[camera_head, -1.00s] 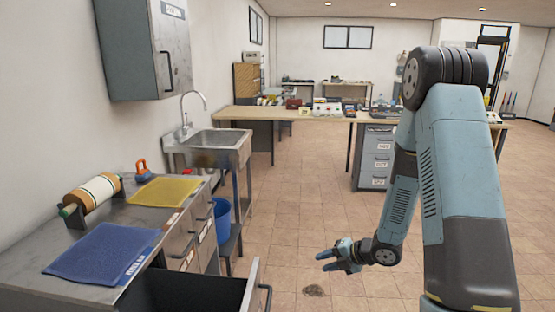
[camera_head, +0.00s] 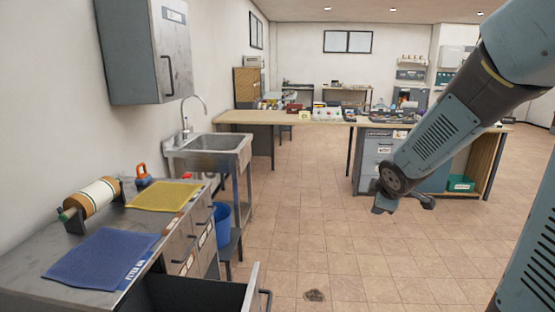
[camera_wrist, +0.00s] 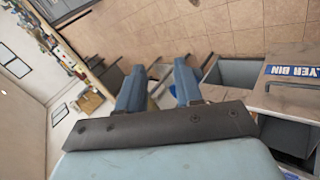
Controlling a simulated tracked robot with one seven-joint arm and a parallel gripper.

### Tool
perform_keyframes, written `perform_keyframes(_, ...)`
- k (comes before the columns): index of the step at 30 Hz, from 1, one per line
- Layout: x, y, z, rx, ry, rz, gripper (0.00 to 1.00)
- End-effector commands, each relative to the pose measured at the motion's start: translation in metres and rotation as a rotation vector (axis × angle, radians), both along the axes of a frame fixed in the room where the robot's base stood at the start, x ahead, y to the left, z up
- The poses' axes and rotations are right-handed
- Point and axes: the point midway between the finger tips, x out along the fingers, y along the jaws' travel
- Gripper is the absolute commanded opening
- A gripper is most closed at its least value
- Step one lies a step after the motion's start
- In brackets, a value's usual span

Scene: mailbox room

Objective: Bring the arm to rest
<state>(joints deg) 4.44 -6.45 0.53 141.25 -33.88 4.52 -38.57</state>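My arm reaches in from the right side of the head view, folded in the air over the tiled floor. My gripper (camera_head: 407,202) hangs at the end of the wrist joint, in front of the grey drawer unit, and is partly hidden there. In the wrist view my gripper (camera_wrist: 160,70) shows two blue fingers held apart with nothing between them. It touches nothing that I can see.
At left, an open drawer (camera_head: 200,293) juts out below the counter, which holds a blue mat (camera_head: 98,256), a yellow mat (camera_head: 165,195) and a roller (camera_head: 92,197). A sink (camera_head: 216,142) and long workbench (camera_head: 285,118) stand behind.

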Motion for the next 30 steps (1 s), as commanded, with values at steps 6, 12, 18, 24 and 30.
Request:
perform_keyframes(6, -0.048, -0.005, 0.044, 0.151, -0.003, -0.277, 0.35)
perform_keyframes(12, -0.100, 0.000, 0.074, 0.320, 0.012, -0.511, 0.35)
perform_keyframes(18, -0.156, 0.013, 0.095, 0.506, 0.046, -0.719, 0.35)
perform_keyframes(24, -0.206, 0.030, 0.107, 0.668, 0.101, -0.874, 0.35)
perform_keyframes(30, -0.231, 0.040, 0.111, 0.746, 0.140, -0.945, 0.35)
